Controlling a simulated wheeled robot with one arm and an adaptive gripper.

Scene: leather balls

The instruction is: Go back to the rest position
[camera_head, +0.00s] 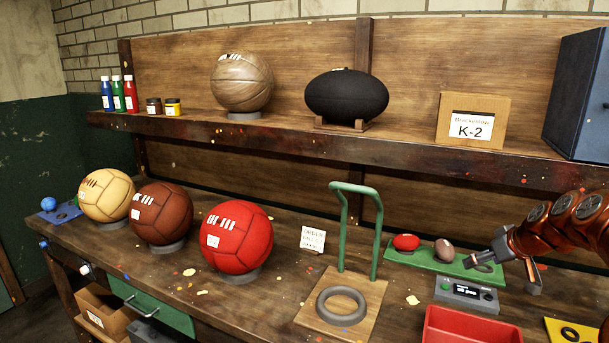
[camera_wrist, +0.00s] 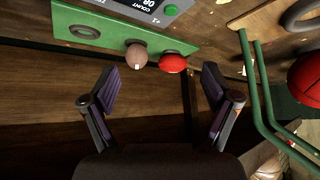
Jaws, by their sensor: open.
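My gripper (camera_head: 502,274) is at the right of the head view, above the right end of the green rack (camera_head: 425,257). In the wrist view my gripper (camera_wrist: 159,85) has its two fingers wide apart, with nothing between them. On the rack sit a small red ball (camera_head: 406,242) and a small brown ball (camera_head: 444,250). Both also show in the wrist view, the red ball (camera_wrist: 172,63) and the brown ball (camera_wrist: 137,56), beyond the fingers and apart from them. A dark ring at the rack's other end is empty.
A green frame (camera_head: 343,228) with a ring stands mid-bench. Cream, brown and red balls (camera_head: 237,238) stand left. A counter box (camera_head: 467,294) and a red tray (camera_head: 470,326) lie in front of the rack. The shelf (camera_head: 290,135) overhangs behind; a blue cabinet (camera_head: 580,95) stands right.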

